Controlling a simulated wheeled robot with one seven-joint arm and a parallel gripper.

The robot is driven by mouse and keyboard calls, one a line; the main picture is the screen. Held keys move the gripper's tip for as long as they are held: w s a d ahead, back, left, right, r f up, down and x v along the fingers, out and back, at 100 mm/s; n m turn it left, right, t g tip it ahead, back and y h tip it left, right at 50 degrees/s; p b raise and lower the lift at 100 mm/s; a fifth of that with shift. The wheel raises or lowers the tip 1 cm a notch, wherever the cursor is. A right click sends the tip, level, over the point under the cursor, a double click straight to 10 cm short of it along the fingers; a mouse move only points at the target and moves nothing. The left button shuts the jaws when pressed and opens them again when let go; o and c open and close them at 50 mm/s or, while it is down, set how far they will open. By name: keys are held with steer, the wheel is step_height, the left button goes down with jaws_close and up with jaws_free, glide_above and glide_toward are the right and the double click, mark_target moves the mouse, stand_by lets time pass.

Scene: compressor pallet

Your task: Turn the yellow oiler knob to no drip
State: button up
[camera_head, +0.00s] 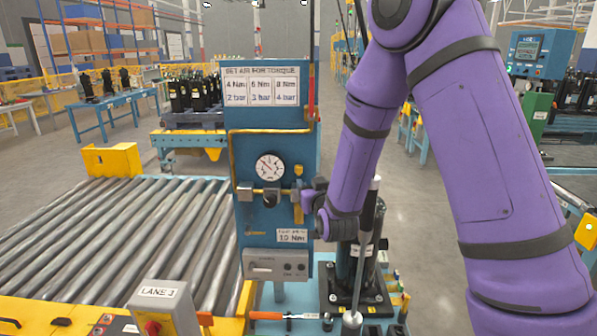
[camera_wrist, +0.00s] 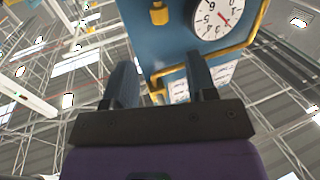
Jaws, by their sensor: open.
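The blue panel (camera_head: 279,110) stands upright in the middle of the head view. A small yellow oiler knob (camera_head: 298,170) sits on it, just right of the round white gauge (camera_head: 270,167). In the wrist view, a yellow knob-like part (camera_wrist: 158,13) shows at the top edge, left of the gauge (camera_wrist: 213,17). My gripper (camera_head: 312,196) is at the panel's right side, below the knob, partly hidden by my purple arm. In the wrist view, its two dark fingers stand apart with nothing between them (camera_wrist: 157,72). The knob's setting is too small to read.
A black compressor (camera_head: 358,265) with a metal rod stands close at right. A roller conveyor (camera_head: 130,240) lies left. A grey LANE 3 box (camera_head: 165,310) is in front. A yellow pipe (camera_wrist: 210,58) runs along the panel.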

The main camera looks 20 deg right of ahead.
mark_target(297, 169)
steer(key=w, duration=1)
steer(key=shift+w, duration=0.35)
steer(key=c, duration=0.9)
steer(key=shift+a+h, duration=0.1)
steer(key=shift+h, duration=0.2)
steer(key=shift+a+m+h, duration=0.2)
steer(key=shift+m+h, duration=1.1)
steer(key=shift+h, duration=0.4)
steer(key=shift+w+a+m+g+h, duration=0.1)
steer(key=shift+m+g+h, duration=0.55)
steer(key=shift+h, duration=0.45)
steer(key=shift+s+a+m+g+h, duration=0.1)
steer(key=shift+m+g+h, duration=0.4)
steer(key=shift+m+h, duration=0.5)
steer(key=shift+w+m+g+h, duration=0.1)
steer(key=shift+m+g+h, duration=0.5)
steer(key=shift+h, duration=0.6)
steer(key=shift+m, duration=0.25)
